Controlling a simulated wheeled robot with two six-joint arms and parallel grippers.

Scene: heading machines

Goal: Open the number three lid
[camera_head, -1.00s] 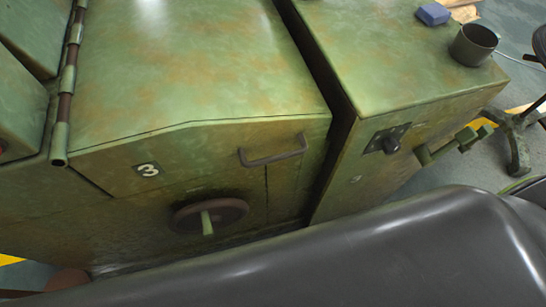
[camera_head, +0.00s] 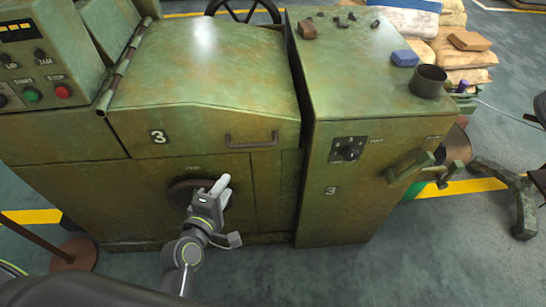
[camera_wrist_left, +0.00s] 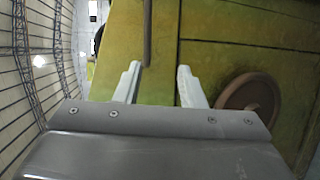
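The number three lid (camera_head: 205,70) is a green, worn metal cover on the machine, marked with a white 3 (camera_head: 159,137) on its front. It looks shut. Its dark bar handle (camera_head: 252,139) is on the front face at the right. The handle (camera_wrist_left: 148,35) shows in the left wrist view, ahead of the fingers and apart from them. My left gripper (camera_head: 221,186) is in front of the machine, below and left of the handle, partly hiding the round handwheel (camera_head: 183,195). In the wrist view my left gripper (camera_wrist_left: 160,85) is open and empty. My right gripper is not in view.
A green cabinet (camera_head: 365,105) stands right of the lid, with a dark cup (camera_head: 429,81) and blue block (camera_head: 405,58) on top. A control panel (camera_head: 40,70) is at left. The handwheel (camera_wrist_left: 248,95) lies right of my fingers. Floor in front is mostly clear.

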